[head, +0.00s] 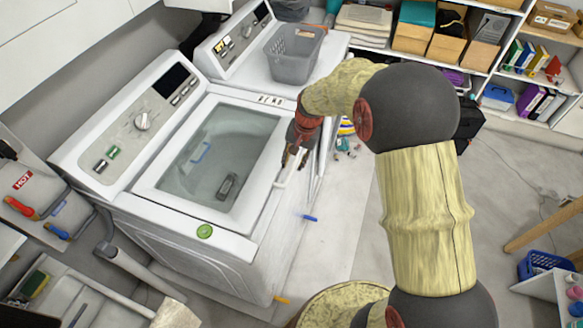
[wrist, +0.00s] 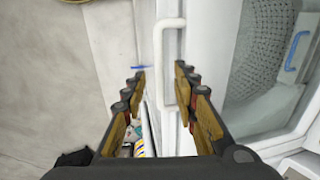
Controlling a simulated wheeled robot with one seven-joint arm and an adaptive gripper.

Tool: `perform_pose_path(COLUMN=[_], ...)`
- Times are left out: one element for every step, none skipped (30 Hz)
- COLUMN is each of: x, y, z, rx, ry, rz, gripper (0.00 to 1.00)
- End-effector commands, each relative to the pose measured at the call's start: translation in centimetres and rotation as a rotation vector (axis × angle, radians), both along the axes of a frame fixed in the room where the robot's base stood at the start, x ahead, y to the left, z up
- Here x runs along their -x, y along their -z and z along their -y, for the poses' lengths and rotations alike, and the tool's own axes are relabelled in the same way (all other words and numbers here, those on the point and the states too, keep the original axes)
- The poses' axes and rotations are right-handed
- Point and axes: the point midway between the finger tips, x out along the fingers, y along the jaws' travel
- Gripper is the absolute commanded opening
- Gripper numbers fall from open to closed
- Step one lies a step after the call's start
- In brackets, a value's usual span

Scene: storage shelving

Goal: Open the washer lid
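The white washer (head: 187,247) stands at the left in the head view. Its lid (head: 165,203), with a white frame and a clear window, lies shut over the drum. A white bar handle (wrist: 158,60) runs up the middle of the wrist view, along the lid's edge. My gripper (head: 294,160) is above the washer's front edge, near the handle. In the wrist view my gripper (wrist: 160,74) is open, with one finger on each side of the handle. It holds nothing. Whether a finger touches the handle, I cannot tell.
A second white machine with a grey basket (head: 294,55) on it stands beyond the washer. A control panel (head: 140,122) rises along the washer's back. Shelves with boxes and binders line the far wall. Small items lie on the floor beside the washer. Grey floor to the right is mostly clear.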

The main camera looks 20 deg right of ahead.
Motion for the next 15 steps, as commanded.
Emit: perform_pose_path(x=[0.0, -0.1, -0.1, -0.2, -0.2, -0.3, -0.4, -0.4, -0.4, -0.4, -0.4, -0.4, -0.4, -0.4, -0.5], y=[1.0, 1.5, 2.0, 2.3, 2.7, 3.1, 3.3, 3.6, 3.8, 4.0, 4.1, 4.2, 4.2, 4.2, 4.2], z=[-0.2, -0.2, -0.3, -0.4, -0.4, -0.5, -0.5, -0.6, -0.6, -0.6, -0.7, -0.7, -0.7, -0.7, -0.7], rx=[0.000, 0.001, 0.000, 0.000, 0.000, 0.000, 0.000, 0.000, 0.000, 0.000, 0.000, 0.000, 0.000, 0.000, 0.000], ry=[-0.001, -0.001, -0.001, -0.001, -0.002, -0.002, -0.002, -0.002, -0.002, -0.002, -0.002, -0.002, -0.002, -0.002, -0.002], rz=[-0.002, -0.003, -0.002, -0.001, -0.001, 0.000, 0.000, 0.000, 0.000, 0.000, 0.000, 0.000, 0.000, 0.000, 0.000], gripper=[0.29, 0.29, 0.29, 0.29, 0.29, 0.29, 0.29, 0.29, 0.29, 0.29, 0.29, 0.29, 0.29, 0.29, 0.29])
